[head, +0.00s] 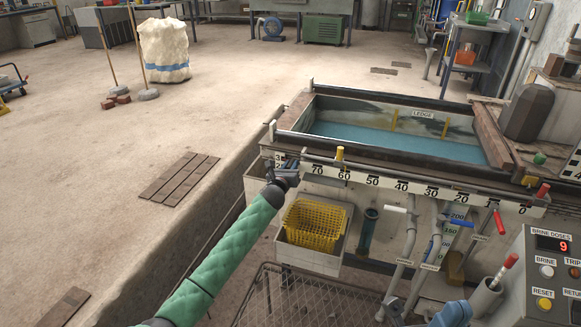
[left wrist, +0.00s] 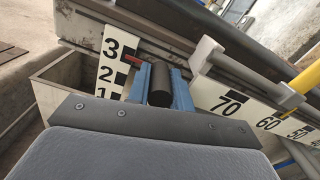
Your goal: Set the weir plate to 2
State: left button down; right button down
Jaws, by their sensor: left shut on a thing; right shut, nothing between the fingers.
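My left gripper (head: 287,170) is at the left end of the tank, by the upright number scale. In the left wrist view its blue fingers (left wrist: 139,80) are shut on a black cylindrical handle (left wrist: 159,86). The white scale (left wrist: 113,62) beside it reads 3, 2, 1 from top down. A red pointer (left wrist: 132,60) lies against the scale, a little below the 3 and above the 2. The weir plate itself is hidden or cannot be made out. My right gripper (head: 394,308) is low near the bottom edge in the head view, shut and empty.
The tank (head: 392,137) holds blue-green liquid. A control panel (head: 553,272) stands at right. Open floor lies left.

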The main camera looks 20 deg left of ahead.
pick_arm(q)
notch_tip(320, 180, down, 4)
jog(key=shift+r+b, duration=0.1)
jog(key=shift+b, duration=0.45)
jog(key=c, duration=1.6)
grip_release()
jog(key=shift+o, duration=0.3)
jog(key=shift+s, duration=0.1)
jog(key=s+p, duration=0.1)
jog(key=s, duration=0.6)
jog(key=shift+s+a, duration=0.15)
jog(key=shift+s, duration=0.2)
